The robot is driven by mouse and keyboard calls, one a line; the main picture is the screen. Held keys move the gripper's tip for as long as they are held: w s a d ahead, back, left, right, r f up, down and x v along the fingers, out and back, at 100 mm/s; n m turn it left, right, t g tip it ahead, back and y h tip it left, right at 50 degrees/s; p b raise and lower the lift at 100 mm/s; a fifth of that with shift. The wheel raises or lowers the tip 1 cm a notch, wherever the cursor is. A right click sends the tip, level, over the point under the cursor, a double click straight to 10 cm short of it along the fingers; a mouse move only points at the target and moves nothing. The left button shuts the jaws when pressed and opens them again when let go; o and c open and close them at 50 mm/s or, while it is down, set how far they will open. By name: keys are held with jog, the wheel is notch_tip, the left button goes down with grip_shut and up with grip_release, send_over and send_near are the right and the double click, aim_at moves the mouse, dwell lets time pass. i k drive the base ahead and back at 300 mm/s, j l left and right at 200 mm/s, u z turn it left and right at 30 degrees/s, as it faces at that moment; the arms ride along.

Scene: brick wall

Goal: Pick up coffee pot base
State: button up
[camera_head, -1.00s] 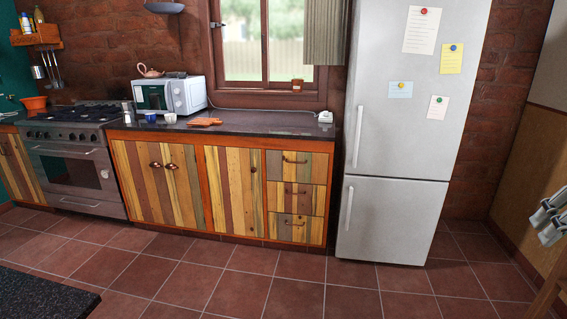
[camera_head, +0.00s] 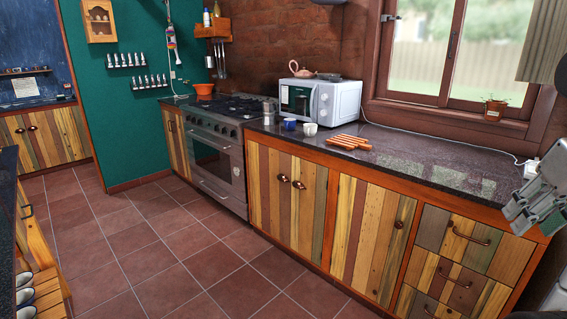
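A small silver metal pot (camera_head: 268,112), which may be the coffee pot base, stands on the dark countertop between the stove and the microwave. It is too small to make out its parts. My gripper (camera_head: 524,216) is at the right edge of the view, in front of the counter's near right end. Its two grey fingers look apart, with nothing between them. It is far from the silver pot.
A blue cup (camera_head: 289,124) and a white cup (camera_head: 310,129) stand near the pot. The microwave (camera_head: 322,102) carries a teapot (camera_head: 302,70). An orange wooden trivet (camera_head: 349,142) lies nearer. The stove (camera_head: 215,150) is left. The tiled floor (camera_head: 170,255) is open.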

aim_at(267, 120)
jog(key=i+j+u, duration=0.15)
jog(key=i+u, duration=0.2)
jog(key=i, duration=0.2)
jog(key=i+u, duration=0.35)
jog(key=i, duration=0.15)
jog(key=i+l+u, duration=0.1)
jog(key=i+u, duration=0.25)
jog(key=i, duration=0.2)
jog(key=i+j+z, duration=0.2)
jog(key=i, duration=0.35)
jog(key=i+j+z, duration=0.2)
jog(key=i, duration=0.4)
jog(key=i+j+z, duration=0.25)
jog(key=i, duration=0.3)
jog(key=i+j+z, duration=0.2)
jog(key=i+j, duration=0.15)
jog(key=i, duration=0.15)
